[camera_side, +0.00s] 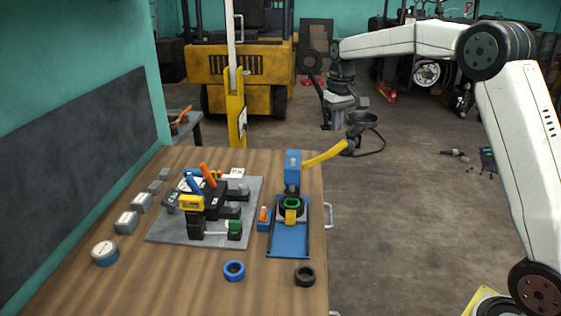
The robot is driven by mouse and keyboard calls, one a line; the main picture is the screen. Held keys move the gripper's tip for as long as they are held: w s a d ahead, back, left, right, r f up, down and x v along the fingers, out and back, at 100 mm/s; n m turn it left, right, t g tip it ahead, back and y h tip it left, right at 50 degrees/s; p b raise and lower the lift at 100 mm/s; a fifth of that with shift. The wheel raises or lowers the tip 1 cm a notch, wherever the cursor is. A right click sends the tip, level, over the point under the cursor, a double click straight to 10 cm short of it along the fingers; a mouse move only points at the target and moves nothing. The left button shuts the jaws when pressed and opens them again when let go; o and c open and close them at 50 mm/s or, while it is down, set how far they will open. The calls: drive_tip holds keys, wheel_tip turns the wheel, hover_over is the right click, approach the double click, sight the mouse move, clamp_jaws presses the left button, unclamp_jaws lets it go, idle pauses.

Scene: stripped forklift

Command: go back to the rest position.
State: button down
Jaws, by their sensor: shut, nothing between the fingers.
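My gripper (343,118) hangs pointing down at the end of my white arm, right of the table's back right corner and above the floor. It is shut with nothing seen in it, apart from everything on the table. A blue press (293,170) stands at the right side of the wooden table (190,285). Its yellow lever (325,154) reaches up and right to a spot below my gripper. A green ring (291,202) sits on a dark part under the press. My fingertips are small and dark here, and their detail is hard to make out.
A grey plate (165,237) carries a dark assembly with orange and blue handles. A blue ring (234,270), a black ring (305,275), a round tin (105,253) and several grey blocks lie around it. A yellow forklift (240,65) stands behind. Floor right of the table is mostly clear.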

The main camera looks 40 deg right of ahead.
drive_tip(key=s+a+f+n+t, duration=0.1)
drive_tip(key=s+a+f, duration=0.6)
drive_tip(key=s, duration=0.4)
drive_tip(key=s+a+f+n+t, duration=0.1)
drive_tip(key=s+a+f, duration=0.6)
drive_tip(key=s, duration=0.5)
drive_tip(key=shift+f+n, duration=0.3)
drive_tip(key=shift+f, duration=0.2)
idle(0.5)
